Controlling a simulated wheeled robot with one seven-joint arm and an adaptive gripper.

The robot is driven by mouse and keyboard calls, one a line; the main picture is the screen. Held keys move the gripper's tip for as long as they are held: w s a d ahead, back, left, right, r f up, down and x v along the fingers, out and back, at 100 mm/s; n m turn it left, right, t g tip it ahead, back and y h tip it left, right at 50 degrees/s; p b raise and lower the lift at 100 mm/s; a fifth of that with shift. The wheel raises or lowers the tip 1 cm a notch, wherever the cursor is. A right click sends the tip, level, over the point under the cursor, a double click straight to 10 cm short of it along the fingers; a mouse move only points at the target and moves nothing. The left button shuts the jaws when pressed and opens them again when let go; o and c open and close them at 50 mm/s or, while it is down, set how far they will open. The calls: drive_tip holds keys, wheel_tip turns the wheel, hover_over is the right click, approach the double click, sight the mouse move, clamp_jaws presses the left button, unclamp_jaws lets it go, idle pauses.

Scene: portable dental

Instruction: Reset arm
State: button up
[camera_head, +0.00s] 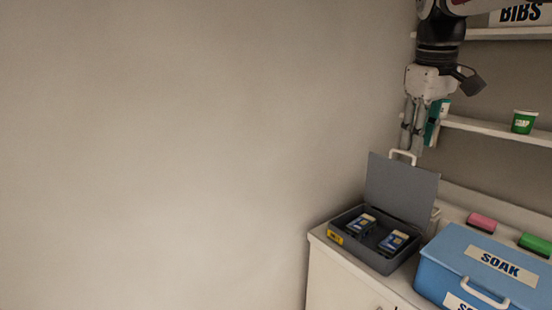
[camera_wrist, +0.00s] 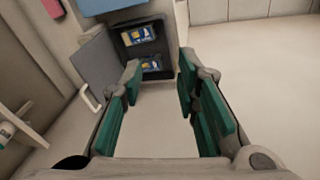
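My gripper (camera_head: 414,128) points down above and behind the raised lid of a grey case, at the right of the head view. In the wrist view its two green-padded fingers (camera_wrist: 160,78) are apart with nothing between them. The open grey case (camera_head: 360,255) sits on the counter, its lid (camera_head: 400,190) standing up with a white handle (camera_head: 403,155) on top. Two blue-and-yellow packs lie inside, a left one (camera_head: 361,224) and a right one (camera_head: 393,241). The lid (camera_wrist: 100,60) and packs (camera_wrist: 138,35) also show in the wrist view.
A closed blue box labelled SOAK (camera_head: 460,255) stands right of the case. Pink (camera_head: 481,222) and green (camera_head: 535,243) items lie behind it. A shelf (camera_head: 490,128) with a green cup (camera_head: 524,121) is close beside my gripper. A bare wall fills the left.

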drive_tip(key=s+a+f+m, duration=0.1)
drive_tip(key=s+a+f, duration=0.2)
drive_tip(key=s, duration=0.6)
drive_tip(key=s+a+f+m+t, duration=0.1)
drive_tip(key=s+a+f+m, duration=0.1)
drive_tip(key=s+f, duration=0.5)
drive_tip(key=s+a+f+m+t+y, duration=0.1)
drive_tip(key=s+a+f, duration=0.2)
drive_tip(key=s, duration=0.8)
wheel_tip(320, 180, down, 2)
drive_tip(key=shift+s+a+m, duration=0.3)
drive_tip(key=shift+m, duration=0.1)
